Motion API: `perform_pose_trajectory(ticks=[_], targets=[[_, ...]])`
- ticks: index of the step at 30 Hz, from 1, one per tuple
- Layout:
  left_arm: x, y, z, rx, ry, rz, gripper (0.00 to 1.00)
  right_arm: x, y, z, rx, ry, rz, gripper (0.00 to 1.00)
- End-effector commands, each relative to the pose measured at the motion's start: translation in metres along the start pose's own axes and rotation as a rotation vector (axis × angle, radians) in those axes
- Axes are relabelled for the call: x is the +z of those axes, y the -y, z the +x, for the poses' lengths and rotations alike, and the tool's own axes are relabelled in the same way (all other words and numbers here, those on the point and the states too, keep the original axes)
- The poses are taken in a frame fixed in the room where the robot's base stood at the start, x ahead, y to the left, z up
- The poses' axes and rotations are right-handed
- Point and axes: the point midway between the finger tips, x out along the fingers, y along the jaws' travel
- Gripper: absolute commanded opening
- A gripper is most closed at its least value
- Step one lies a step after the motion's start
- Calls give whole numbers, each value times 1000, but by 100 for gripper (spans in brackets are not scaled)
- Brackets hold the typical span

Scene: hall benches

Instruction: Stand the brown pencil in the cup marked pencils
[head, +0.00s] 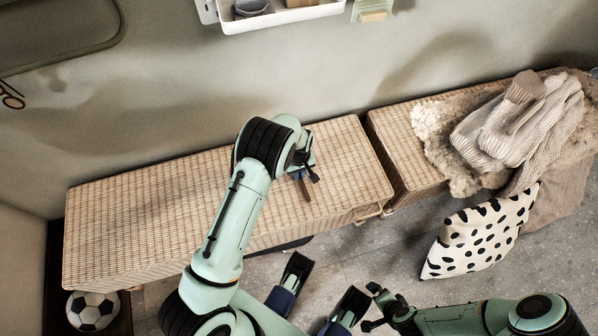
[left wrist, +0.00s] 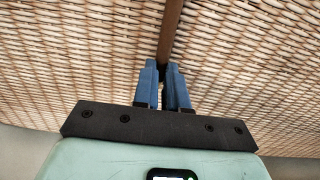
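The brown pencil (head: 306,190) shows just below my left gripper (head: 299,174), over the right part of the left bench. In the left wrist view the blue fingers of my left gripper (left wrist: 164,72) are close together on the pencil (left wrist: 172,28), which runs up out of the picture from between them. The pencil's far end is outside that view. My right gripper (head: 374,306) is low in the head view, over the floor and away from the pencil. I see no cup marked pencils in either view.
The left woven bench (head: 140,220) is mostly bare. The right bench (head: 398,140) carries a fleece and a knitted sweater (head: 525,120). A spotted cushion (head: 480,235) leans below it. A white wall tray (head: 290,15) is cut off at the top. A football (head: 92,310) lies lower left.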

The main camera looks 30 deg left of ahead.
Motion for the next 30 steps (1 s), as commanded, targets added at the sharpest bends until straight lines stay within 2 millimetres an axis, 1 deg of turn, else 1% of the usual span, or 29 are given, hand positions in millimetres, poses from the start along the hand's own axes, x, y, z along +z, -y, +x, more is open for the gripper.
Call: perform_pose_trajectory(ticks=[4, 8, 30], targets=[[0, 0, -1, 0, 0, 0, 0, 0, 0, 0, 0, 1, 0, 100], [0, 0, -6, 1, -1, 0, 0, 0, 1, -5, -1, 0, 0, 100], [0, 0, -66, 1, -1, 0, 0, -8, 15, -49, -7, -15, -4, 100]])
